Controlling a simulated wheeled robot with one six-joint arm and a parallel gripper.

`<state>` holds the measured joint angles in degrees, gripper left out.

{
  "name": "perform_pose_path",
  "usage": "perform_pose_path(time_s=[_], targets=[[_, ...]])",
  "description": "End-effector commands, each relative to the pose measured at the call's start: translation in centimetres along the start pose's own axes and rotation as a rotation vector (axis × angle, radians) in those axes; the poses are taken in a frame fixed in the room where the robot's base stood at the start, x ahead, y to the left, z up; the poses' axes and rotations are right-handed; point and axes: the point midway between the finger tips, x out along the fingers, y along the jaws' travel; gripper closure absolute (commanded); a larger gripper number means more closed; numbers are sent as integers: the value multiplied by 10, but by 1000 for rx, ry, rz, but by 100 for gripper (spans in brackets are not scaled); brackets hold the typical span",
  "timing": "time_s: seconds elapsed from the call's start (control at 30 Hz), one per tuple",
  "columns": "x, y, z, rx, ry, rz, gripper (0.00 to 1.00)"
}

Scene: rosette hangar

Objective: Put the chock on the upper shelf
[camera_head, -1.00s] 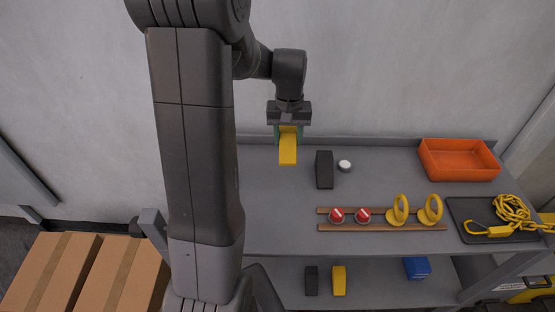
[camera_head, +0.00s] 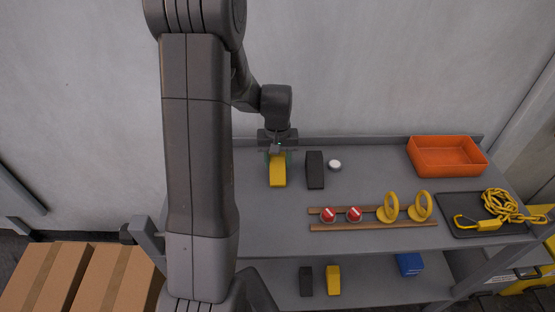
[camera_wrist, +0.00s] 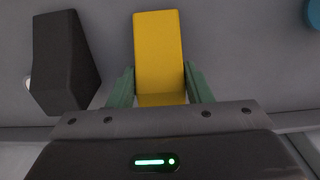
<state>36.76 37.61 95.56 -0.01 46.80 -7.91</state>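The yellow chock (camera_head: 277,171) is between the fingers of my gripper (camera_head: 277,155), above or on the back left of the upper shelf (camera_head: 260,215). Whether its underside touches the shelf is hard to tell. In the wrist view the yellow chock (camera_wrist: 160,52) lies between the two green fingers (camera_wrist: 160,88), which press close to its sides at the near end. A black chock (camera_head: 315,170) stands just to its right on the shelf; it shows at the left of the wrist view (camera_wrist: 63,60). Another yellow chock (camera_head: 333,280) is on the lower shelf.
A white puck (camera_head: 334,165), orange bin (camera_head: 447,157), wooden rails (camera_head: 374,226) with red-topped and yellow ring pieces, and a dark tray (camera_head: 470,229) with yellow chain occupy the upper shelf. Below are a black block (camera_head: 306,281) and blue box (camera_head: 409,264). The front left is clear.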

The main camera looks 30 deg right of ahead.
Motion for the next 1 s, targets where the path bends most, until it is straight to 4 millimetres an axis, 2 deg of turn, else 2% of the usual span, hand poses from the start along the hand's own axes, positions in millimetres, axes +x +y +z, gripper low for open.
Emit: perform_pose_path(time_s=[0.03, 0.1, 0.47, 0.57, 0.8, 1.0], targets=[[0, 0, 0, 0, 0, 0, 45], [0, 0, 0, 0, 0, 0, 35], [-6, 0, 0, 0, 1, 0, 35], [-19, 0, -1, 0, 4, 1, 35], [-71, 0, -1, 0, 5, 1, 35], [-107, 0, -1, 0, 3, 0, 35]])
